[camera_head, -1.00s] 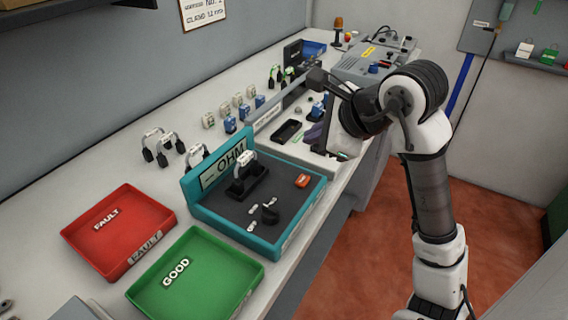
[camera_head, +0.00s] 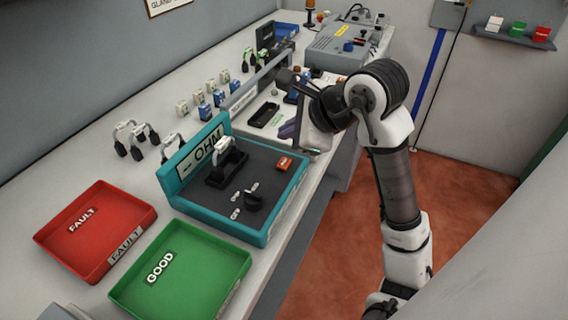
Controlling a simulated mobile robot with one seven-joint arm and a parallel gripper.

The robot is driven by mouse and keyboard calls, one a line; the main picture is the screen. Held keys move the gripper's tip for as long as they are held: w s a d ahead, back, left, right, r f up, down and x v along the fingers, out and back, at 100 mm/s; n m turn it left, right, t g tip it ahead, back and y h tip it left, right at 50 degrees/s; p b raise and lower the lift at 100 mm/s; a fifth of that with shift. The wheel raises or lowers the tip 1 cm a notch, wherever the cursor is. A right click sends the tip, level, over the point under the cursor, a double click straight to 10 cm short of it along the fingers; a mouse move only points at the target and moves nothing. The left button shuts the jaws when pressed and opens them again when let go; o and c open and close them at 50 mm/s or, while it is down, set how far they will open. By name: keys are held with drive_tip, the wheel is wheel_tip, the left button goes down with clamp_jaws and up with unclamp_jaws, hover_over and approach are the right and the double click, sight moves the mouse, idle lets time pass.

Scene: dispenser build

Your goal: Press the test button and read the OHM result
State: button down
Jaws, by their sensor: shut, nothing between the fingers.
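The teal tester (camera_head: 258,236) stands on the bench with a panel marked OHM (camera_head: 208,149); beside the word I see only a small dash-like mark, no readable number. A looped part with a white label (camera_head: 225,149) and black ends sits in the dark holder (camera_head: 228,176) on the tester. An orange-red button (camera_head: 284,163) is at the tester's right back corner; its lettering is too small to read. A black knob-like piece (camera_head: 253,201) sits nearer the front. My gripper (camera_head: 317,143) is past the tester's back right corner, apart from the button, shut and empty; my wrist partly hides it.
A red FAULT tray (camera_head: 97,232) and a green GOOD tray (camera_head: 182,272) stand at the front left. Several looped parts (camera_head: 130,138) stand behind them. A black tray (camera_head: 264,115) and a grey machine (camera_head: 338,50) are further back. Open floor lies right of the bench.

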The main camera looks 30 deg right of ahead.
sight(288, 168)
wheel_tip(288, 168, down, 3)
drive_tip(key=shift+f+b, duration=0.1)
drive_tip(key=shift+b, duration=0.6)
drive_tip(key=shift+f+b, duration=0.8)
drive_tip(key=shift+b, duration=0.3)
drive_tip(key=shift+f, duration=0.1)
idle(0.6)
drive_tip(key=shift+f+b, duration=0.35)
drive_tip(key=shift+b, duration=0.5)
drive_tip(key=shift+f+b, duration=0.35)
drive_tip(key=shift+b, duration=0.35)
drive_tip(key=shift+r, duration=0.1)
idle(0.6)
drive_tip(key=shift+r, duration=0.75)
drive_tip(key=shift+r, duration=0.1)
